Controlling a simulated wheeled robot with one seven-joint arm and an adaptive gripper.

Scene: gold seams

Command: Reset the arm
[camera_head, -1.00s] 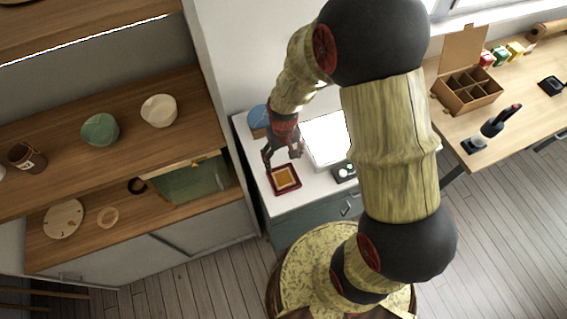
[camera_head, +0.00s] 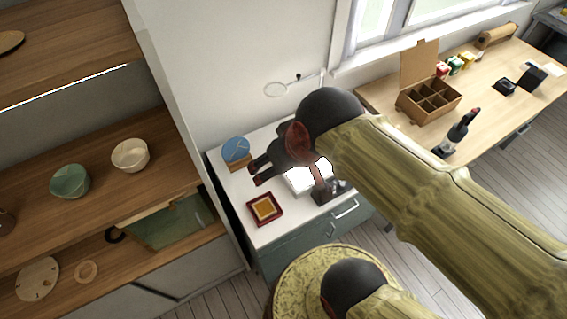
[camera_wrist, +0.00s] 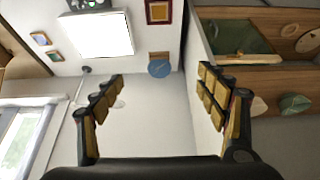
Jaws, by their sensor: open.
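My arm reaches across the head view from the right, and its end is above the white-topped cabinet (camera_head: 240,200). My gripper (camera_head: 254,174) is open and empty, with its dark fingers pointing left. In the wrist view my gripper (camera_wrist: 168,85) shows both padded fingers spread wide, with only the wall between them. A red-framed tray with a golden middle (camera_head: 265,209) lies on the cabinet top below the gripper. A bright white panel (camera_head: 303,178) lies partly hidden behind my arm.
A blue round disc on a wooden stand (camera_head: 236,150) stands close to my gripper. Shelves with a green bowl (camera_head: 70,182) and a cream bowl (camera_head: 131,155) are at left. A desk with a compartment box (camera_head: 428,100) is at right, below a window.

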